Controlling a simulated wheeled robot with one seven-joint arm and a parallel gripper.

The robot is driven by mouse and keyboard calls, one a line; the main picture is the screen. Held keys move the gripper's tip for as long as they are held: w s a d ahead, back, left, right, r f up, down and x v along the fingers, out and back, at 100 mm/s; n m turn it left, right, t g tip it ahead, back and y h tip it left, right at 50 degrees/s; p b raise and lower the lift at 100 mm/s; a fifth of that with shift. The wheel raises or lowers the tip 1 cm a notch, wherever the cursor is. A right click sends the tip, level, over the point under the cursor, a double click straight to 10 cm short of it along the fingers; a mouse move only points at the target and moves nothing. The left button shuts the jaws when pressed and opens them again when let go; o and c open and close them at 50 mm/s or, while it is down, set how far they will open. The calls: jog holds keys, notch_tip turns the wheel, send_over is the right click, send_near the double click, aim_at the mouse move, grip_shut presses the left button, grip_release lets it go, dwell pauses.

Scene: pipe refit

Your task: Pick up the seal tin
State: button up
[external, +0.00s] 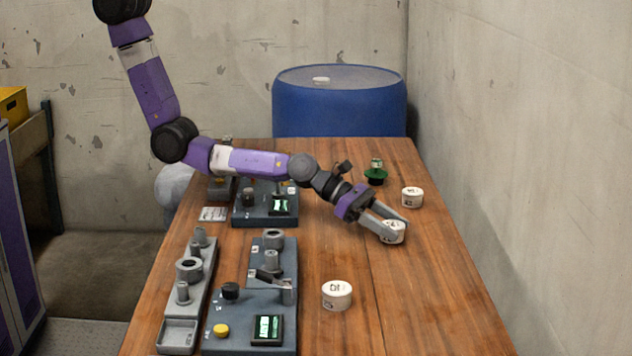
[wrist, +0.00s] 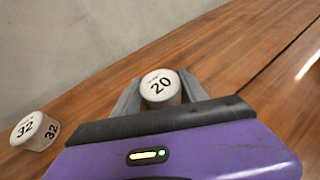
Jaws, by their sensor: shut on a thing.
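My gripper (external: 388,224) is shut on a small round white tin (external: 393,233) at the right side of the wooden table. In the wrist view the tin (wrist: 160,87) sits between the two grey fingers and its lid reads 20. I cannot tell whether it touches the table. Another white tin (external: 412,197) stands just behind the gripper; in the wrist view a tin marked 32 (wrist: 33,131) shows at the left. A third white tin (external: 337,295) stands nearer the front of the table.
Dark grey fixture panels (external: 222,308) with posts and small screens stand along the left half of the table (external: 390,310). A green-based part (external: 376,174) stands behind the gripper. A blue drum (external: 340,108) stands beyond the far edge. The table's right front is clear.

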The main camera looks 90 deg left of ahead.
aim_at(392, 224)
notch_tip(392, 224, up, 19)
jog(key=p, duration=0.3)
jog(key=a+f+n+y, duration=0.1)
jog(key=a+n+y, duration=0.1)
jog(key=a, duration=1.8)
jog(key=s+a+m+h, duration=0.3)
jog(key=s+a, duration=0.2)
jog(key=s, duration=0.1)
jog(key=s+d+r+m+g+h, duration=0.2)
jog(key=s+d+m+g+h, duration=0.2)
jog(key=s+d, duration=0.15)
jog(key=f, duration=0.6)
jog(key=f+b, duration=0.1)
jog(key=f, duration=1.3)
jog(key=shift+s+a, duration=0.2)
jog(key=shift+a, duration=0.05)
